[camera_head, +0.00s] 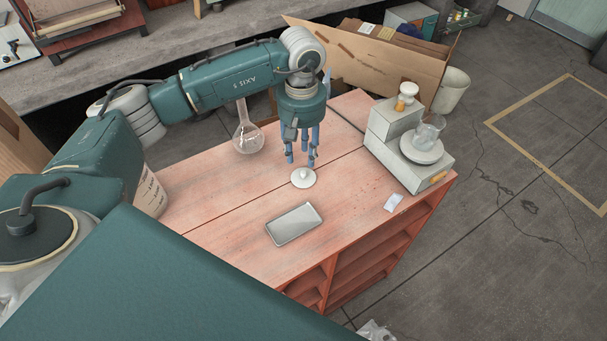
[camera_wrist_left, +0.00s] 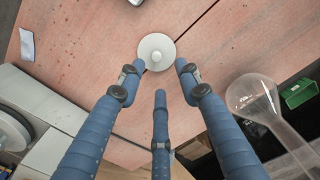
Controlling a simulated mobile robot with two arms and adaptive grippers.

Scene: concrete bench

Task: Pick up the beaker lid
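The beaker lid (camera_head: 303,178) is a small white disc with a round knob, lying flat on the reddish wooden bench top. It also shows in the left wrist view (camera_wrist_left: 156,52), just beyond the fingertips. My left gripper (camera_head: 302,158) points down from above, close over the lid. Its three blue fingers (camera_wrist_left: 160,80) are spread apart with nothing between them, and I see no clear contact with the lid. My right gripper is not in view.
A flat silver plate (camera_head: 293,223) and a small white packet (camera_head: 393,202) lie nearer the front edge.

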